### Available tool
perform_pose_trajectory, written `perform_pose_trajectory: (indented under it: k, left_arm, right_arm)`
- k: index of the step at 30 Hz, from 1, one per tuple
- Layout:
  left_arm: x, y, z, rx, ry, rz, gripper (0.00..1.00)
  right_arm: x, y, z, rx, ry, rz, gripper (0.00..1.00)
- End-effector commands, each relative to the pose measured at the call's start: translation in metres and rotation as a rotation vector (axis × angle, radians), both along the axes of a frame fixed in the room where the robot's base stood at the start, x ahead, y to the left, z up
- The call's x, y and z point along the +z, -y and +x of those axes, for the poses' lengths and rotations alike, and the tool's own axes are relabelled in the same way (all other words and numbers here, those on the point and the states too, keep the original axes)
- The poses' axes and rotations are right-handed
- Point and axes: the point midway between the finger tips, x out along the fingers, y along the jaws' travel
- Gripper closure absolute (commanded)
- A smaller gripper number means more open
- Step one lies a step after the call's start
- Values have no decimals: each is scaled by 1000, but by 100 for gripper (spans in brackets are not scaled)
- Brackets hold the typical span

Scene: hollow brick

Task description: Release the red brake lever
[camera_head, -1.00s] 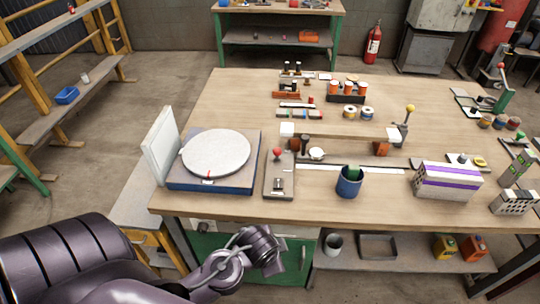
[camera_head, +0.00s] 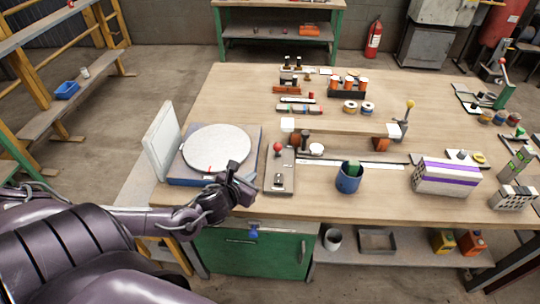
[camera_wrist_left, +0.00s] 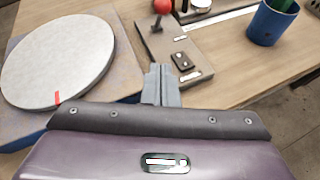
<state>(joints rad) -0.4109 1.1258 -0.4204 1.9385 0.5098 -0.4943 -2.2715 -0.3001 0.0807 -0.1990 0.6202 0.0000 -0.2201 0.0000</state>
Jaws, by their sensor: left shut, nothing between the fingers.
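A lever with a red ball knob (camera_head: 278,147) stands on a narrow grey base plate (camera_head: 281,180) near the table's front edge. The red knob also shows at the top of the left wrist view (camera_wrist_left: 162,6), with the plate (camera_wrist_left: 172,42) below it. A round pale turntable disc (camera_head: 216,148) on a blue-edged base sits left of the plate. My left gripper (camera_head: 245,191) is shut and empty, just left of the plate's near end and in front of the disc. Its closed fingers (camera_wrist_left: 158,72) point toward the plate, short of the lever. My right gripper is out of view.
A blue cup (camera_head: 348,180) and a white and purple perforated brick (camera_head: 446,179) stand to the right. A yellow-knobbed lever (camera_head: 410,104) is farther back. A white upright panel (camera_head: 162,140) stands left of the disc. The back left of the table is clear.

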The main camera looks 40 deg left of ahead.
Motion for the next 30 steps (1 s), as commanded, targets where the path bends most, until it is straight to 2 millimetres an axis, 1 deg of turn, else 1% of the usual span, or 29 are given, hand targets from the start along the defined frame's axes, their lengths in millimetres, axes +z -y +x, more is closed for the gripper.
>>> perform_pose_trajectory:
  k: [3, 12, 16, 20, 30]
  left_arm:
    - [2, -4, 2, -23, 4, 40, 100]
    - [2, -4, 2, -22, 5, 40, 100]
    - [-1, -5, 8, -19, 6, 38, 100]
    - [-6, -8, 24, -17, 10, 36, 100]
    - [-34, -18, 82, -16, 8, 35, 100]
  right_arm:
    - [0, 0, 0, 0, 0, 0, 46]
    - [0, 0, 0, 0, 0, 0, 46]
    - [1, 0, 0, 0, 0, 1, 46]
    - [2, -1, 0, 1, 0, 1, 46]
    - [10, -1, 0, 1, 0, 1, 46]
